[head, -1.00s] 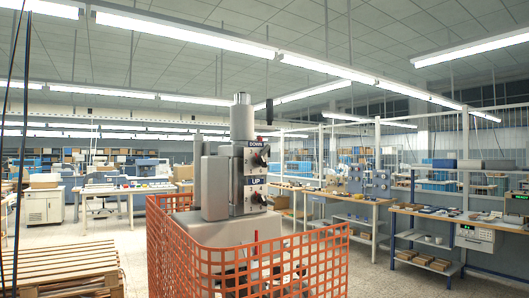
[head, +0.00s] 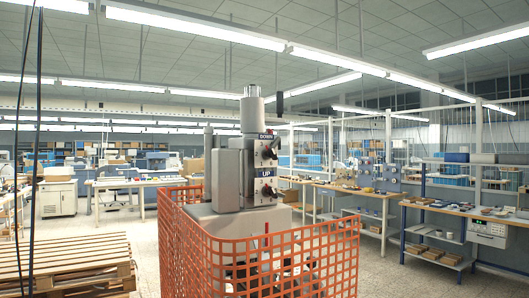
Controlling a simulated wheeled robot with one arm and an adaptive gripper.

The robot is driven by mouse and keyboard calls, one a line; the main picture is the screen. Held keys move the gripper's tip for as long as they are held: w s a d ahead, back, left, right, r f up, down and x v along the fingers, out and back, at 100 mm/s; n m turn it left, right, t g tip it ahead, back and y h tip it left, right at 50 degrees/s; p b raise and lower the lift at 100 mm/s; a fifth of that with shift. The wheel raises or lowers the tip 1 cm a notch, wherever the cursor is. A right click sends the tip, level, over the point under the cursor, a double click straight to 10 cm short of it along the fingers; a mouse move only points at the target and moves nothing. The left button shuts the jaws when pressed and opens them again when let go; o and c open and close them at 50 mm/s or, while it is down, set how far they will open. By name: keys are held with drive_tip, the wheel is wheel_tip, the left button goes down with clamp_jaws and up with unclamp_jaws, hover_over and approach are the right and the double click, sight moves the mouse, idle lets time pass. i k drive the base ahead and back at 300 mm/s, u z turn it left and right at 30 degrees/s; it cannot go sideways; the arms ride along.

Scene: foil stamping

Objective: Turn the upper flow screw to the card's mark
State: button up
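A grey machine unit (head: 229,180) stands behind an orange mesh barrier in the middle of the head view. Its front carries two stacked control panels. The upper panel is labelled DOWN (head: 266,136) and has a dark upper knob or screw (head: 268,152). The lower panel is labelled UP (head: 265,173) and has a dark lower knob or screw (head: 267,191). The marks around them are too small to read. I cannot make out a card with a mark. My gripper is not in view.
The orange mesh barrier (head: 310,258) wraps the machine's front and sides. Wooden pallets (head: 66,262) are stacked at lower left. A workbench (head: 470,211) with small items stands at right. Open floor (head: 390,275) lies between barrier and bench.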

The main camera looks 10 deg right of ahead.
sight(270, 153)
drive_tip(key=u, duration=1.75)
drive_tip(key=k, duration=1.65)
drive_tip(key=z, duration=1.1)
